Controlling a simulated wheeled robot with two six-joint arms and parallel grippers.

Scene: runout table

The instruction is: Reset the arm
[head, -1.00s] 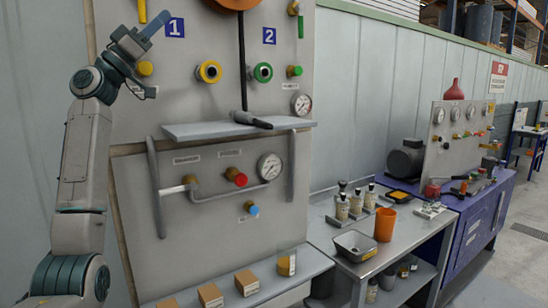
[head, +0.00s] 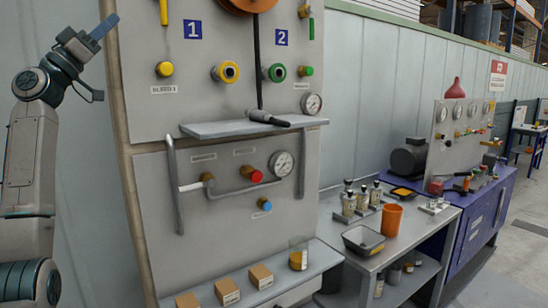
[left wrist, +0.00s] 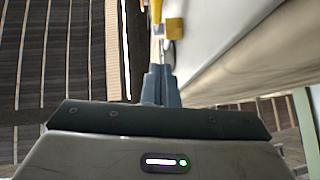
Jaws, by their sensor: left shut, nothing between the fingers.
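My left arm comes up at the far left of the head view. Its gripper (head: 102,28) is raised beside the upper left edge of the grey panel (head: 230,115), apart from it as far as I can tell. In the left wrist view the blue-grey fingers (left wrist: 160,82) are together with nothing between them. A yellow knob (left wrist: 175,28) on the panel shows beyond the fingertips there. My right gripper is in neither view.
The panel carries a yellow knob (head: 164,69), yellow and green ports, a gauge (head: 281,164) and a narrow shelf (head: 215,129). Small boxes (head: 261,276) and a beaker (head: 298,256) stand on the lower ledge. A workbench with an orange cup (head: 392,219) is to the right.

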